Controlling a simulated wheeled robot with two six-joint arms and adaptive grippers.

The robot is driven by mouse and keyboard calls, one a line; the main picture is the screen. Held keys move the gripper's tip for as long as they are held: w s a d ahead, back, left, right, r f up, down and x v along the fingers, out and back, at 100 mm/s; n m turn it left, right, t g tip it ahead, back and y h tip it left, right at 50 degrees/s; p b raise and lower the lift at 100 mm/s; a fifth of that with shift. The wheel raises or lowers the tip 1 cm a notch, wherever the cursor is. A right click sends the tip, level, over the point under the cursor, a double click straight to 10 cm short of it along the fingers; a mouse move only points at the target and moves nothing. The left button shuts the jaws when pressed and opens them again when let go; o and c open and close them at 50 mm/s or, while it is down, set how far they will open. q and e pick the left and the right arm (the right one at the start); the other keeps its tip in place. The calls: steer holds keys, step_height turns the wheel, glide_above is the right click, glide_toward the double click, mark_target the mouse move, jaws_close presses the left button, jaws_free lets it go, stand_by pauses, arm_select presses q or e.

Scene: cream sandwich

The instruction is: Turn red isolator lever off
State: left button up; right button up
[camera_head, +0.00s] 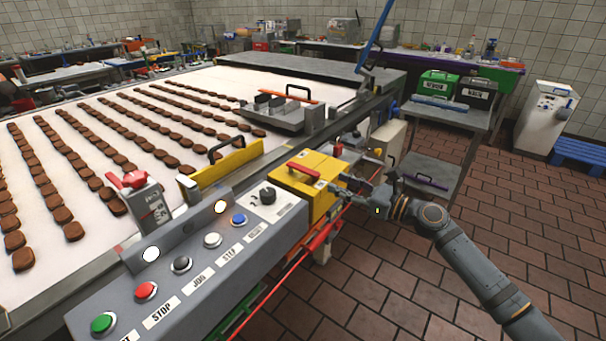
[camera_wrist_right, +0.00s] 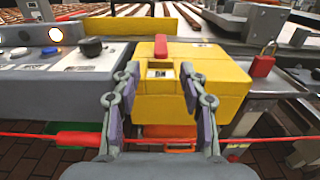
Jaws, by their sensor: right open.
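The red isolator lever (camera_head: 304,170) lies on top of the yellow box (camera_head: 318,202) at the end of the grey control panel. In the right wrist view the lever (camera_wrist_right: 161,46) stands up at the middle of the box's top edge, above a small label. My right gripper (camera_head: 346,186) is at the box's right side in the head view. In the wrist view its two fingers (camera_wrist_right: 160,76) are spread either side of the label, below the lever, with nothing between them. Whether they touch the box is unclear. My left gripper is not in view.
The control panel (camera_head: 205,255) has several coloured buttons and a black knob (camera_head: 267,195). A red padlock (camera_wrist_right: 263,66) hangs right of the box. A red cable (camera_wrist_right: 50,135) runs below. A conveyor (camera_head: 110,215) with rows of brown biscuits lies behind. Tiled floor is open at right.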

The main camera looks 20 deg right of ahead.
mark_target(310, 171)
steer(key=p+x, duration=0.1)
steer(key=x, duration=0.9)
steer(key=shift+w+a+f, duration=0.1)
steer(key=shift+w, duration=0.1)
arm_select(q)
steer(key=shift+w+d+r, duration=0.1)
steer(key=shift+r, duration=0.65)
arm_select(e)
jaws_close()
